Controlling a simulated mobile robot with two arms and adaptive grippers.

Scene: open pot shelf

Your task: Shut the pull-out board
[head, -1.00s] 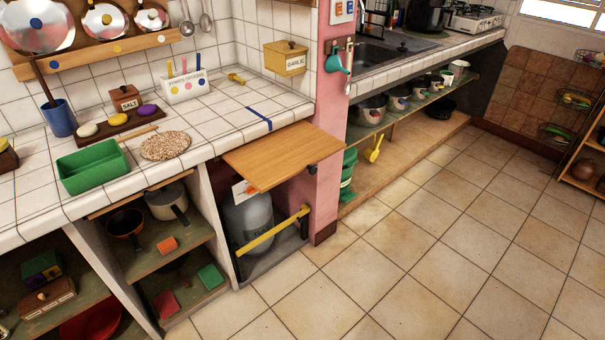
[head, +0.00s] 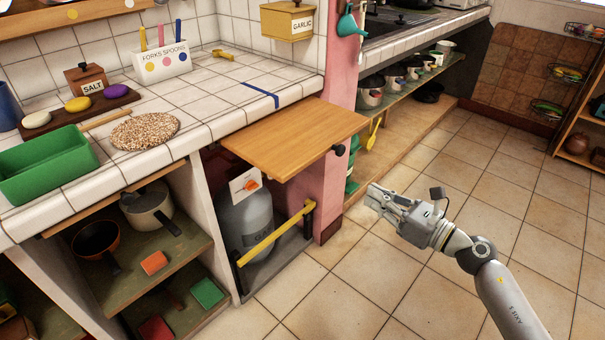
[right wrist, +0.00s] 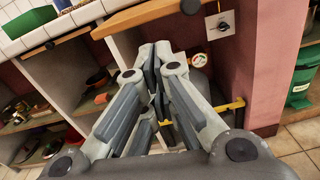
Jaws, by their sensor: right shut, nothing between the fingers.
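The pull-out board (head: 290,138) is a flat wooden panel sticking out from under the tiled counter, above the gas cylinder. A dark round knob (head: 340,150) sits at its right front edge. My right gripper (head: 374,197) is shut and empty, to the right of the board and lower in the picture, apart from it. In the right wrist view the gripper (right wrist: 158,58) points at the cabinet bay, with part of the board (right wrist: 150,14) at the top and a dark knob (right wrist: 190,6) on it. My left gripper is not in view.
A grey gas cylinder (head: 247,220) stands under the board behind a yellow bar (head: 275,237). A pink pillar (head: 336,110) stands right of the bay. The counter (head: 205,95) holds a green tray (head: 45,165) and a round mat (head: 145,130). The tiled floor is clear.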

